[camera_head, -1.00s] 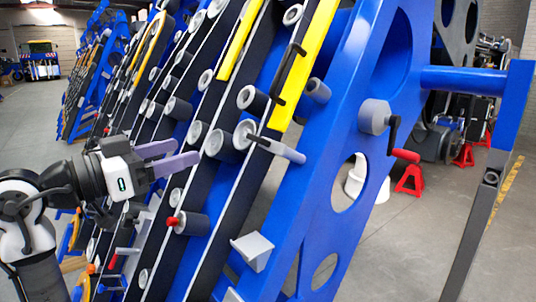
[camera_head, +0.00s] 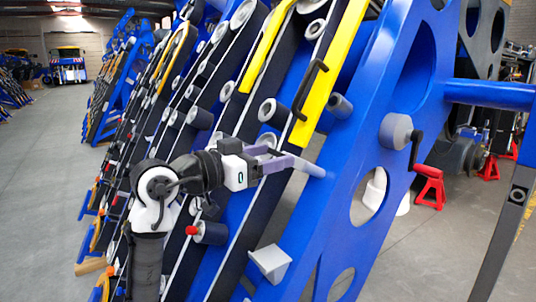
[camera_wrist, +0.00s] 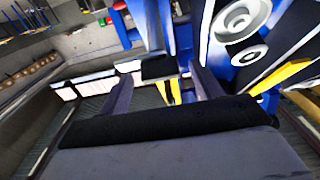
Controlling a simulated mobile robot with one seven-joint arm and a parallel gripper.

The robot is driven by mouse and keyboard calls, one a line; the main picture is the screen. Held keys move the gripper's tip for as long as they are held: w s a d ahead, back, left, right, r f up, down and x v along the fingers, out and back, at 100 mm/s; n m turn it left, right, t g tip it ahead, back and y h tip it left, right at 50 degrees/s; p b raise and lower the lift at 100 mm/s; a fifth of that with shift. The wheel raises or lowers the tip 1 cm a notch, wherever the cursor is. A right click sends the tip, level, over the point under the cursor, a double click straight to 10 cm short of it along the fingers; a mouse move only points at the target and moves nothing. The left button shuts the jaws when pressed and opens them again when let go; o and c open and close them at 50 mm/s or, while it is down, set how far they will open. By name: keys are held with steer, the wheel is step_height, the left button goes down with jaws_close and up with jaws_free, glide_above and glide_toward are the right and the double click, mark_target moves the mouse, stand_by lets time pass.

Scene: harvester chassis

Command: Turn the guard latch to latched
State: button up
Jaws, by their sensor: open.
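The guard latch appears to be the light grey lever (camera_head: 312,169) beside the lower end of the yellow guard (camera_head: 325,85) in the head view. My gripper (camera_head: 282,155) is open, with its purple-grey fingers at the lever's left end. The fingers overlap that end and hide the pivot; I cannot tell whether they touch it. In the wrist view my gripper (camera_wrist: 160,74) has its fingers apart, with a dark block (camera_wrist: 158,67) and a yellow strip showing between or beyond them. I cannot tell what the block is.
A black handle (camera_head: 309,90) stands on the guard. A grey bracket (camera_head: 269,262) and a red-tipped roller (camera_head: 207,232) sit below. Open floor (camera_head: 45,190) lies at left.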

steer(key=shift+d, duration=0.1)
steer(key=c, duration=1)
steer(key=n+y+p, duration=0.1)
steer(key=n, duration=0.1)
steer(key=n+t+p, duration=0.1)
steer(key=n, duration=0.1)
steer(key=n+t+y+p, duration=0.1)
steer(key=n, duration=0.1)
steer(key=shift+s+d+r+y+p, duration=0.15)
steer(key=shift+r+y+p, duration=0.15)
steer(key=shift+p, duration=0.05)
steer(key=shift+s+d+r+n+g+y+p, duration=0.15)
steer(key=shift+n+y+p, duration=1.1)
steer(key=shift+n+p, duration=1.6)
steer(key=shift+w+d+n+g+y+p, duration=0.1)
steer(key=shift+n+y+p, duration=1.2)
steer(key=shift+n+p, duration=1.6)
steer(key=shift+s+d+r+n+g+y+p, duration=0.15)
steer(key=shift+n+y+p, duration=1.45)
steer(key=shift+p, duration=2.1)
steer(key=shift+w+f+n+h, duration=0.1)
steer(key=shift+n+h, duration=0.25)
steer(key=shift+n, duration=0.2)
